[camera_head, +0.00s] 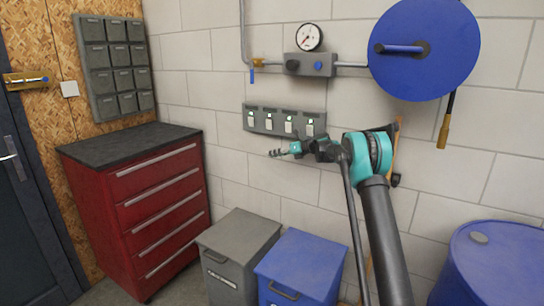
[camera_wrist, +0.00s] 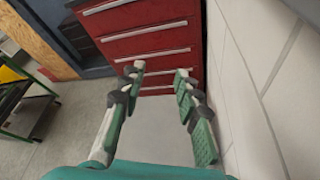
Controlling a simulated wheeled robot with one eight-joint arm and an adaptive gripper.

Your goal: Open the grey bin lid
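The grey bin (camera_head: 222,276) stands on the floor between the red cabinet and the blue bin. My gripper (camera_head: 277,153) is raised above the bins, close to the wall, and points left towards the cabinet. It is well apart from the lid. In the wrist view my gripper (camera_wrist: 160,74) has its two fingers spread with nothing between them. I cannot tell whether the pale grey area between the fingers in that view is floor or bin lid.
The blue bin (camera_head: 300,265) stands right beside the grey one. The red drawer cabinet (camera_head: 150,205) is at the left, a blue barrel (camera_head: 490,262) at the right. A switch panel (camera_head: 284,121) and blue hose reel (camera_head: 425,50) are on the wall. A dark cart (camera_wrist: 22,105) is at the left.

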